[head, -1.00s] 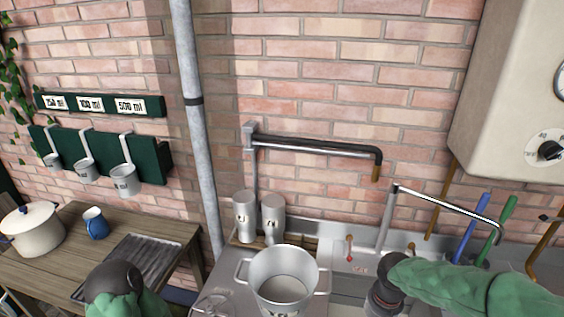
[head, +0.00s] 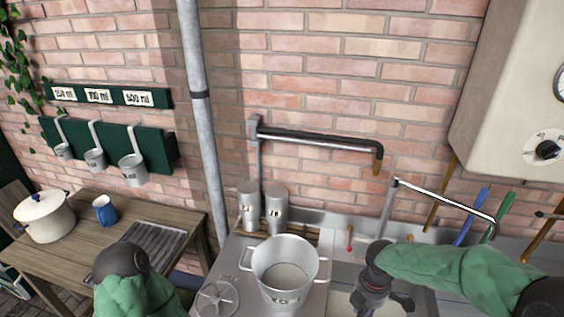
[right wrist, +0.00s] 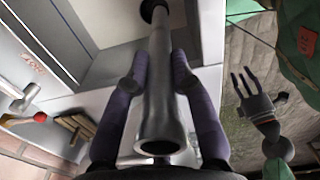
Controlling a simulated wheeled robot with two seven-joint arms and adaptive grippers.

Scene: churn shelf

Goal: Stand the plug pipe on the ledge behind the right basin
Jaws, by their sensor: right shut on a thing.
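The plug pipe (right wrist: 158,110) is a grey metal tube with a flared open end, seen in the right wrist view. My right gripper (right wrist: 160,70) is shut on it, one purple finger on each side. Its far end is by a dark round opening in the pale basin (right wrist: 115,40); I cannot tell whether it sits in it. In the head view my right gripper (head: 370,297) is low over the right basin (head: 418,300), and the pipe is mostly hidden. The steel ledge (head: 330,218) runs behind the basins. My left gripper (head: 120,262) is at lower left, fingers hidden.
A steel pot (head: 284,262) stands left of my right gripper. Two steel canisters (head: 262,208) stand behind it. A swivel tap (head: 440,200), a red-topped lever (head: 349,238) and blue and green handles (head: 470,218) crowd the back. A wooden table (head: 70,250) is at left.

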